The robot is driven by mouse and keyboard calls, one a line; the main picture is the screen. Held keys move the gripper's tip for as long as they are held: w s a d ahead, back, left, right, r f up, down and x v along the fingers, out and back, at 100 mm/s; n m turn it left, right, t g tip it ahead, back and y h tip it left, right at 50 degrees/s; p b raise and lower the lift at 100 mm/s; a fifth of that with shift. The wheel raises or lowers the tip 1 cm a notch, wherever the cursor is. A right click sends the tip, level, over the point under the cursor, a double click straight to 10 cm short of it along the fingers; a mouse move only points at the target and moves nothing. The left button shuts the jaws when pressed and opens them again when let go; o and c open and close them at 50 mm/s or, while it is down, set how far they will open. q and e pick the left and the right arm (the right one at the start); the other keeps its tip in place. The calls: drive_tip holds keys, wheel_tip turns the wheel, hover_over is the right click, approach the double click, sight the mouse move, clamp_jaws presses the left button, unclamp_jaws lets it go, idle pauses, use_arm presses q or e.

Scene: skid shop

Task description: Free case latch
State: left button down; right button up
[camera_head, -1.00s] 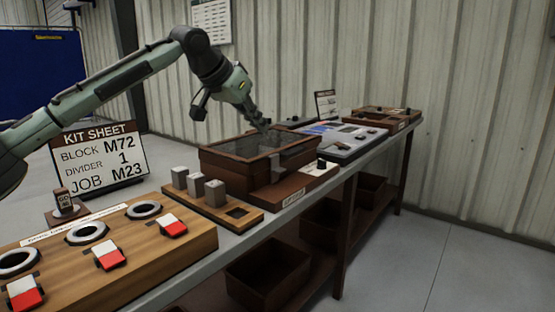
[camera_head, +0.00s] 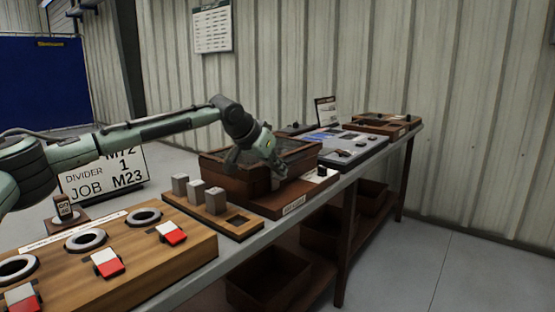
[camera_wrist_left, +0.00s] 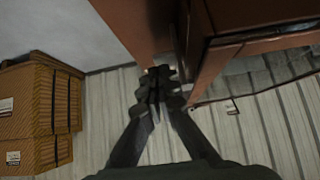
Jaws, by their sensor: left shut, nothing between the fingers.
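The brown case (camera_head: 235,181) with a dark see-through lid sits on the bench in the head view. My left gripper (camera_head: 281,172) is at the case's front side, pointing down, shut and empty. It covers most of the front where the grey latch is, so the latch's state and any contact cannot be made out. In the left wrist view, the shut fingertips (camera_wrist_left: 160,76) are close to a reddish-brown wall (camera_wrist_left: 225,75), by a narrow gap between brown surfaces. My right gripper is in neither view.
A wooden rack with grey blocks (camera_head: 215,200) stands left of the case, near a wooden board with rings and red-white switches (camera_head: 108,264). A grey panel (camera_head: 350,148) lies beyond the case. The kit sheet (camera_head: 105,180) stands behind my left arm.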

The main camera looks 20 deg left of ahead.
use_arm(q)
drive_tip(key=shift+d+f, duration=0.1)
drive_tip(key=shift+d, duration=0.1)
idle(0.4)
drive_tip(key=shift+s+y+p, duration=0.1)
drive_tip(key=shift+y+p, duration=0.2)
drive_tip(key=shift+d, duration=0.1)
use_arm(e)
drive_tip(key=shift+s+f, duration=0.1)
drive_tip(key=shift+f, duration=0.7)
use_arm(q)
drive_tip(key=shift+d+f+m, duration=0.1)
drive_tip(key=shift+m, duration=0.2)
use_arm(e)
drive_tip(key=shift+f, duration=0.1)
